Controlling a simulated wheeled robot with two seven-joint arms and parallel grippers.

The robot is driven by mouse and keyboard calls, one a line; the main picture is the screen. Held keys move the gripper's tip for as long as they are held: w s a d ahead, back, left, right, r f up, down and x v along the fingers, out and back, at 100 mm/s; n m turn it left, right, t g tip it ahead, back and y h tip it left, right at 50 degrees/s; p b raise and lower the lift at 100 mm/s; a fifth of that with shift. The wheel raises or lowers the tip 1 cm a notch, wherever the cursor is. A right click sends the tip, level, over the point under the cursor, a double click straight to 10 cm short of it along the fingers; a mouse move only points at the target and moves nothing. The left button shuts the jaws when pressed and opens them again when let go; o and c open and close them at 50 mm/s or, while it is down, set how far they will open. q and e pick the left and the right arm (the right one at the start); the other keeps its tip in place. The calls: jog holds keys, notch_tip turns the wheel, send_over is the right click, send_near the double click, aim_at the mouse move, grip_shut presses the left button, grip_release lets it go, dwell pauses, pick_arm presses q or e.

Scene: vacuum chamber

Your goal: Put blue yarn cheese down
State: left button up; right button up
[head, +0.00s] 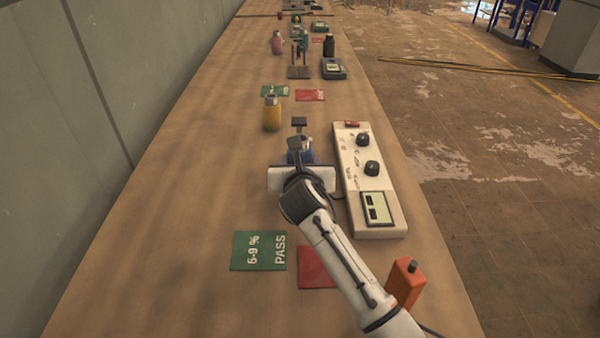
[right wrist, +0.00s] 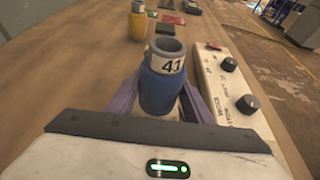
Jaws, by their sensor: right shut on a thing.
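The blue yarn cheese (right wrist: 162,88) is a blue body with a grey top and a white label reading "41". My right gripper (right wrist: 160,104) is shut on it, with one finger on each side. In the head view the blue yarn cheese (head: 299,158) is mostly hidden behind my right wrist, left of the white control box. I cannot tell whether its bottom touches the table. A green card (head: 258,251) reading "6-9 % PASS" and a red card (head: 317,267) lie on the near table, the red one partly under my arm. My left gripper is not in view.
The white control box (head: 368,180) with knobs and a display stands right of my gripper. An orange box (head: 405,282) stands at the near right. A yellow yarn cheese (head: 271,114) stands farther back, before other cards and devices. The table's left side is clear.

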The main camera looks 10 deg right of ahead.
notch_tip(320, 180, down, 3)
jog(key=shift+f, duration=0.1)
jog(key=o, duration=1.1)
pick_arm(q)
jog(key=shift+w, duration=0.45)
